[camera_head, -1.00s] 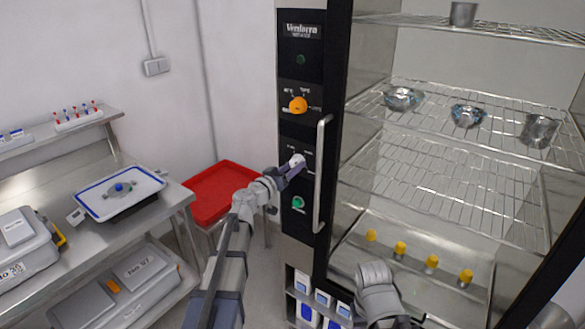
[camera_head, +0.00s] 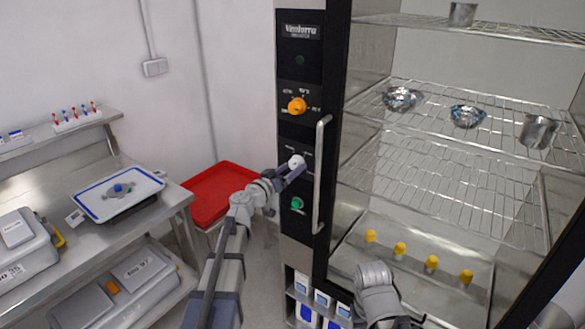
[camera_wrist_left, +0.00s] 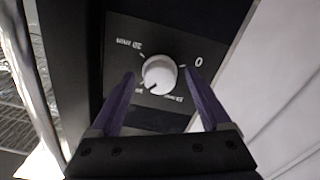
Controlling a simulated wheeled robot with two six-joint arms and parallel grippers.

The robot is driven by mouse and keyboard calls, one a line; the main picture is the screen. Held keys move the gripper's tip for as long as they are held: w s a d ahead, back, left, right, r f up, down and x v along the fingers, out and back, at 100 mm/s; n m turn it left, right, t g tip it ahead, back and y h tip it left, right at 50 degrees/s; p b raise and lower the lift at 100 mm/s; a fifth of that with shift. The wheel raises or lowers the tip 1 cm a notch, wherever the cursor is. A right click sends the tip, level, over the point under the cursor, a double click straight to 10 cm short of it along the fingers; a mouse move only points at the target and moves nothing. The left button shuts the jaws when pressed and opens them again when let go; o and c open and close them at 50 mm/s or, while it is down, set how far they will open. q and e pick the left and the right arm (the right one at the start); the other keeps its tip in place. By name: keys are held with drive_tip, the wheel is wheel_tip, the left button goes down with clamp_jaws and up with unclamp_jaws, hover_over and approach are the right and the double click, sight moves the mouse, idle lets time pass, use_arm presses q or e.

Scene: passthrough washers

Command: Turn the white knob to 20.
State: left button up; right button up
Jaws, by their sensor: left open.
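The white knob (camera_head: 297,161) is on the black control panel of the steel cabinet, between the orange knob and the green button. In the left wrist view the white knob (camera_wrist_left: 160,74) sits between the two purple fingers of my open left gripper (camera_wrist_left: 162,88), with a gap visible on either side.
The orange knob (camera_head: 297,106) is above and the green button (camera_head: 297,203) below. A vertical door handle (camera_head: 321,175) stands close on the right. The open cabinet holds wire racks with foil dishes. A red tray (camera_head: 215,192) and a steel bench are to the left.

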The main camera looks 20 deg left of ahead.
use_arm(q)
drive_tip(key=v, duration=0.6)
drive_tip(key=shift+s, duration=0.3)
drive_tip(key=shift+a, duration=0.1)
